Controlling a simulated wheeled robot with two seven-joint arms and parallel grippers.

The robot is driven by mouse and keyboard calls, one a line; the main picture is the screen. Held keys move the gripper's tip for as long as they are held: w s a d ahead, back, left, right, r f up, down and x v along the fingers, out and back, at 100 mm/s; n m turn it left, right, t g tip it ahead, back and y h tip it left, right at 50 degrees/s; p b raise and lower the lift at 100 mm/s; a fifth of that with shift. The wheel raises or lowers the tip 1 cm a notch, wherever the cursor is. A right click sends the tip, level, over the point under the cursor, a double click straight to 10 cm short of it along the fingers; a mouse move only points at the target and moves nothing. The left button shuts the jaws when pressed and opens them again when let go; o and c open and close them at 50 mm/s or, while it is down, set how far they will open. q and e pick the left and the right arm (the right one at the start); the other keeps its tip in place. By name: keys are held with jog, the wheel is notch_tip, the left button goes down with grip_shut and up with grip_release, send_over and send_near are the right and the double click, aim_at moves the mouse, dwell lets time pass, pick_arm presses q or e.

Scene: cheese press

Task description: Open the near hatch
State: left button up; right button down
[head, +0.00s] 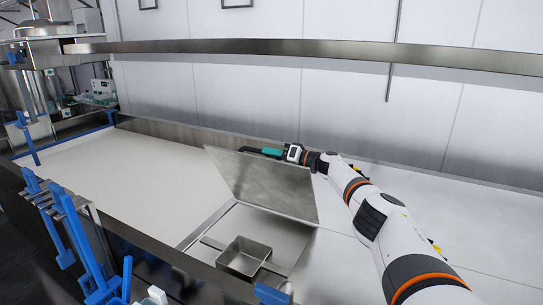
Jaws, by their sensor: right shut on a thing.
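The near hatch (262,182) is a flat grey metal panel. It stands tilted up from the pale work surface, with a rectangular recess (235,218) in front of its lower edge. My right gripper (252,150), black with a teal part, reaches in from the right behind the hatch's top edge. It is shut on the hatch at that edge; the exact contact is partly hidden by the panel. My left gripper is not in view.
A small open metal box (244,257) sits in the recess at the front edge. A long steel rail (300,47) crosses above the table. Blue clamps and levers (75,225) line the left front edge. The white surface (130,175) left of the hatch is clear.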

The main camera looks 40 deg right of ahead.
jog(key=shift+d, duration=0.1)
jog(key=c, duration=1.6)
grip_release()
jog(key=shift+o, duration=1.2)
jog(key=shift+d+f, duration=0.1)
jog(key=shift+f, duration=0.05)
jog(key=shift+s, duration=0.35)
jog(key=b+v, duration=0.2)
jog(key=v, duration=0.8)
jog(key=shift+d+f, duration=0.2)
jog(key=shift+s+d+r, duration=0.15)
jog(key=shift+s+d, duration=0.05)
jog(key=shift+s, duration=0.3)
